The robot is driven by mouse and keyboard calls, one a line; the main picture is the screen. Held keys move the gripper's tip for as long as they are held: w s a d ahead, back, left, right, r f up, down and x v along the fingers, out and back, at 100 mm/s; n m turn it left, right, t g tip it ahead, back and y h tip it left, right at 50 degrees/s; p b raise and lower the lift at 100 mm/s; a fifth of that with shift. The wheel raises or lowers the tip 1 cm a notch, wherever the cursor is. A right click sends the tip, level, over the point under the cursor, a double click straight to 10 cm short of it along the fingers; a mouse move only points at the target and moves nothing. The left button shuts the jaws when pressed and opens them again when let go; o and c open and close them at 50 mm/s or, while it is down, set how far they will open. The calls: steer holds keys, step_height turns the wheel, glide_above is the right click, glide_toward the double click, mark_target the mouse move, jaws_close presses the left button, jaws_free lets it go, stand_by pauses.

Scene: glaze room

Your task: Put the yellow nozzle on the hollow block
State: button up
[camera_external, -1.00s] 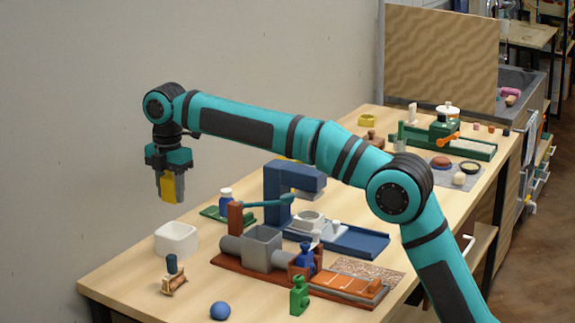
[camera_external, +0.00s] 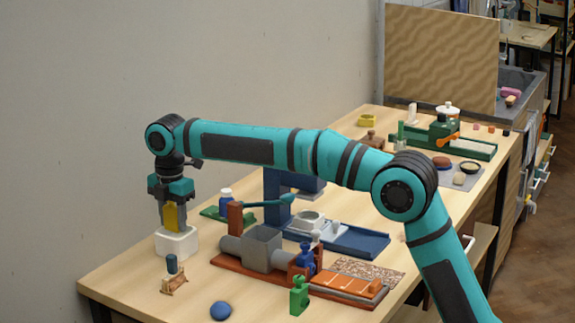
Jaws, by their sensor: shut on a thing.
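The yellow nozzle (camera_external: 170,217) is upright between the fingers of my gripper (camera_external: 172,216), which is shut on it and points straight down. The white hollow block (camera_external: 177,246) stands on the table at the left, directly below the nozzle. The nozzle's lower end overlaps the block's top in the picture. I cannot tell whether it touches the block or is just above it. The fingers and nozzle hide part of the block's opening.
A small stamp-like thing with a dark knob (camera_external: 174,277) and a blue ball (camera_external: 220,310) lie in front of the block. A grey hopper on a red-brown base (camera_external: 262,248) stands to the right. A green tray with a small bottle (camera_external: 222,208) is behind.

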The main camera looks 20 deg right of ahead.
steer(key=o, duration=1)
steer(key=shift+f, duration=0.1)
steer(key=shift+c, duration=0.2)
step_height(320, 180, up, 12)
steer(key=shift+r, duration=0.15)
steer(key=w+d+r+m+t+y, duration=0.1)
steer(key=d+r+m+t, duration=0.15)
steer(key=d, duration=0.75)
steer(key=w+d+r+m+t+y, duration=0.1)
steer(key=d+r+m, duration=0.3)
steer(key=d, duration=0.6)
steer(key=w+d+r+m+t+y, duration=0.1)
steer(key=w+d+r+m+t, duration=0.2)
steer(key=d, duration=0.8)
steer(key=s+d+r+m+t, duration=0.15)
steer(key=s+d+m, duration=0.25)
steer(key=d, duration=0.4)
steer(key=s+d+f+m+t, duration=0.1)
steer(key=s+d+m+t, duration=0.2)
steer(key=d, duration=0.6)
steer(key=s+d+f+m+t+h, duration=0.1)
steer(key=s+d+f+m+t, duration=0.2)
steer(key=s+d, duration=0.5)
steer(key=s+d+f+m+t+h, duration=0.2)
steer(key=s+d+m, duration=0.5)
steer(key=s, duration=0.5)
step_height(320, 180, down, 3)
steer(key=shift+d+r+t, duration=0.1)
steer(key=shift+d+t, duration=0.6)
steer(key=shift+d, duration=0.5)
